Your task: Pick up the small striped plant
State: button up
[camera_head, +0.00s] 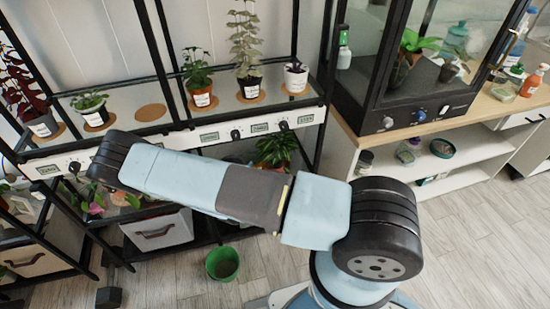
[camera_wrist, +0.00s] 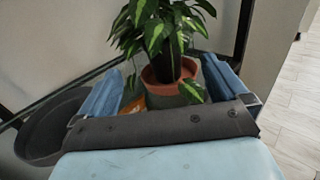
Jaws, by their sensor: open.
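A leafy plant (camera_wrist: 165,25) with pale-striped green leaves stands upright in a terracotta pot (camera_wrist: 165,85) in the wrist view. My gripper (camera_wrist: 162,68) is open, with one blue finger on each side of the pot. I cannot tell whether either finger touches it. A small plant in a white pot (camera_head: 295,80) stands at the right end of the upper shelf. My gripper is hidden in the head view.
A dark round container (camera_wrist: 45,130) lies left of my gripper. Several potted plants stand on cork discs on the upper shelf (camera_head: 125,117); one disc (camera_head: 150,112) is bare. A green pot (camera_head: 222,263) stands on the floor. A glass cabinet (camera_head: 405,70) stands at the right.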

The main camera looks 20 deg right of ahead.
aim_at(273, 157)
jog(key=x, duration=0.7)
jog(key=shift+d, duration=0.35)
jog(key=shift+x, duration=3.1)
jog(key=shift+w+a+f, duration=0.1)
jog(key=shift+a, duration=0.05)
jog(key=c, duration=0.9)
jog(key=shift+c, duration=0.2)
